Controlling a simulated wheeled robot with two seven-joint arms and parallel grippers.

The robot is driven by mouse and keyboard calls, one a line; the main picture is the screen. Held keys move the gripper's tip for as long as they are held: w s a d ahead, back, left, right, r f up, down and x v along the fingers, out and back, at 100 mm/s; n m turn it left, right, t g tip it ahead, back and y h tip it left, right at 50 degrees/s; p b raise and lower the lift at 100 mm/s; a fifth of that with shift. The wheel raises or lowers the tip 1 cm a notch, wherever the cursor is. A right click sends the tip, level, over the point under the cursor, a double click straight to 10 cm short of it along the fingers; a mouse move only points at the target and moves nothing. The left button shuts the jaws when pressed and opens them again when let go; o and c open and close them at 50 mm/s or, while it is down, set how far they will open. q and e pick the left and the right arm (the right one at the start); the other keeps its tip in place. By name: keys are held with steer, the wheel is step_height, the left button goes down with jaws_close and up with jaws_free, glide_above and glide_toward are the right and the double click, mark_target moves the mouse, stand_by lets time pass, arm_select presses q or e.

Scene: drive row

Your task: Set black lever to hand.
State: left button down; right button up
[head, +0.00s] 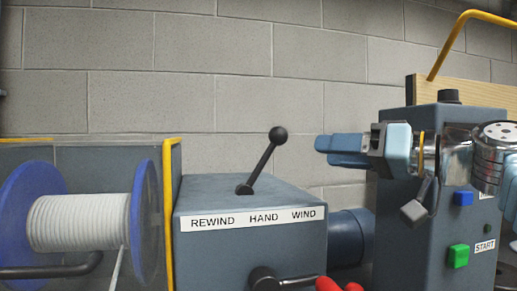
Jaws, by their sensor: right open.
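The black lever (261,164) with a ball knob (278,134) rises from a slot on top of a grey control box (212,262). It leans to the right. The label strip (254,218) on the box front reads REWIND, HAND, WIND from left to right. The lever's foot is behind the strip, a little left of the word HAND, and the knob is above the gap between HAND and WIND. My right gripper (330,149) is open and empty, right of the knob and apart from it, with blue fingertips pointing left. My left gripper is out of view.
A blue-flanged spool (80,222) of white line stands at left beside a yellow frame post (168,210). A second black handle (265,280) and a red part (336,286) show low in front. A grey cabinet (410,200) at right carries a green START button (458,256) and a blue button (463,198).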

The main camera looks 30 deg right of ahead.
mark_target(274, 148)
steer(key=p+x, duration=0.3)
steer(key=x, duration=1)
steer(key=shift+w+f, duration=0.1)
steer(key=shift+w, duration=0.05)
steer(key=shift+c, duration=0.4)
steer(key=c, duration=0.7)
jaws_close()
